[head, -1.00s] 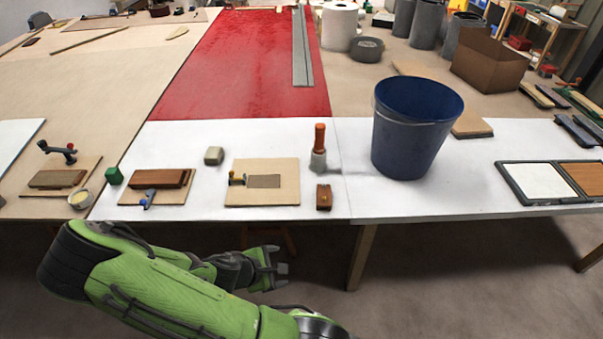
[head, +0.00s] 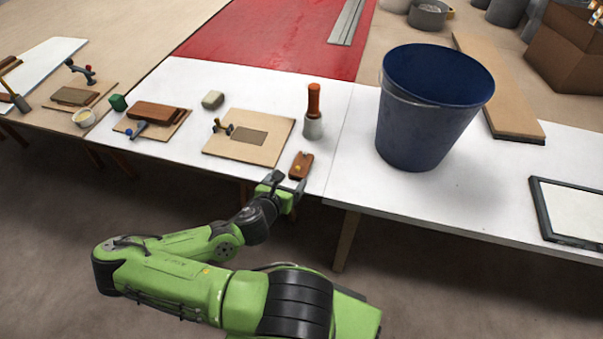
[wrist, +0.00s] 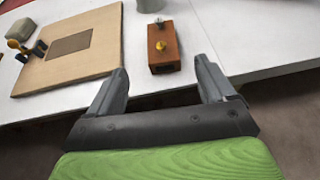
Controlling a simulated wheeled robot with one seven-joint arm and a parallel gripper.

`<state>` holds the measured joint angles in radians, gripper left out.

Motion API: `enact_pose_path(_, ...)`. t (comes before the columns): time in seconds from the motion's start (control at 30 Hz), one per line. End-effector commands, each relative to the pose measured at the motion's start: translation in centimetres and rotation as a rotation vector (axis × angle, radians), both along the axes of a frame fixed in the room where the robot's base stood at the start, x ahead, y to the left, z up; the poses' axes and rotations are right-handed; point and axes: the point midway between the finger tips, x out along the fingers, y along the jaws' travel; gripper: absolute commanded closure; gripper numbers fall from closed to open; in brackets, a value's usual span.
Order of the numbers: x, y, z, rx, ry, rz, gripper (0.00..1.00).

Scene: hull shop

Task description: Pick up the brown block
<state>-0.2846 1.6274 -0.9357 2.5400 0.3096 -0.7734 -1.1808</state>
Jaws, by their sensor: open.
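The brown block (head: 301,165) lies near the front edge of the white table, right of a beige board. In the wrist view the brown block (wrist: 164,50) has a small yellow knob and a grey metal piece on its top. My gripper (head: 287,187) is at the table's front edge, just short of the block. In the wrist view its two fingers (wrist: 163,88) are spread apart with nothing between them, and the block lies ahead of the gap, a little apart from the fingertips.
The beige board (head: 240,142) with a brown patch lies left of the block. An orange-handled tool (head: 314,112) stands behind it. A large blue bucket (head: 425,120) stands to the right. A brown wooden piece (head: 152,112) and a green block (head: 118,102) lie further left.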

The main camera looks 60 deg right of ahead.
Motion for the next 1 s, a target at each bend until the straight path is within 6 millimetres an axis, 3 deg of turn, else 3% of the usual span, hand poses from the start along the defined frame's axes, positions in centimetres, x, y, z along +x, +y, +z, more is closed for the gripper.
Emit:
enact_pose_path(0.1,0.1,-1.3,-1.3,0.002,-0.009,-0.005,0.17)
enact_pose_path(0.47,0.1,-3.4,-2.0,-0.001,-0.011,-0.006,0.17)
enact_pose_path(0.67,0.3,-6.1,-2.5,-0.004,-0.001,-0.003,0.17)
enact_pose_path(0.9,0.4,-9.9,-4.4,-0.005,-0.003,-0.002,0.17)
enact_pose_path(1.0,0.6,-10.6,-4.6,-0.003,-0.002,-0.001,0.17)
